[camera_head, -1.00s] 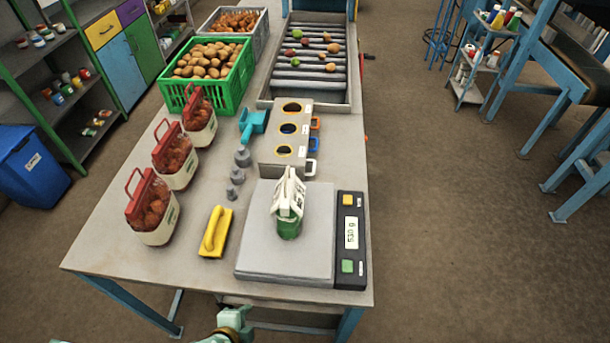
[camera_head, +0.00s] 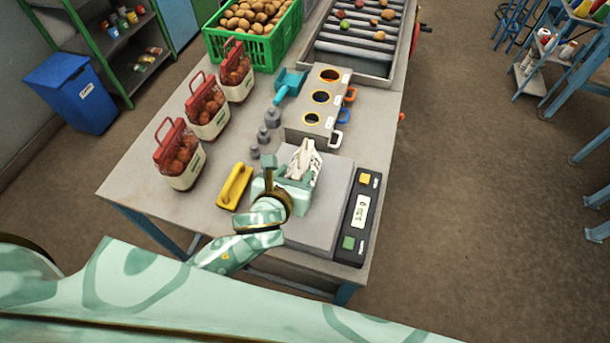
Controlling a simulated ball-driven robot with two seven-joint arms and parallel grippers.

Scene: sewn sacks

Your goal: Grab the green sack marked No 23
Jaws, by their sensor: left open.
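A small sack (camera_head: 304,162) with a pale, gathered top stands on the weighing scale (camera_head: 323,220). Its green lower part, clear a second ago, is now mostly hidden behind my left gripper (camera_head: 289,182). No number on it can be read. My left gripper is open at the sack's near left side, its fingers level with the sack's body. I cannot tell whether they touch it. My right gripper is not in view.
Net bags (camera_head: 181,154) line the left side. A block with round holes (camera_head: 318,108) stands behind the sack.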

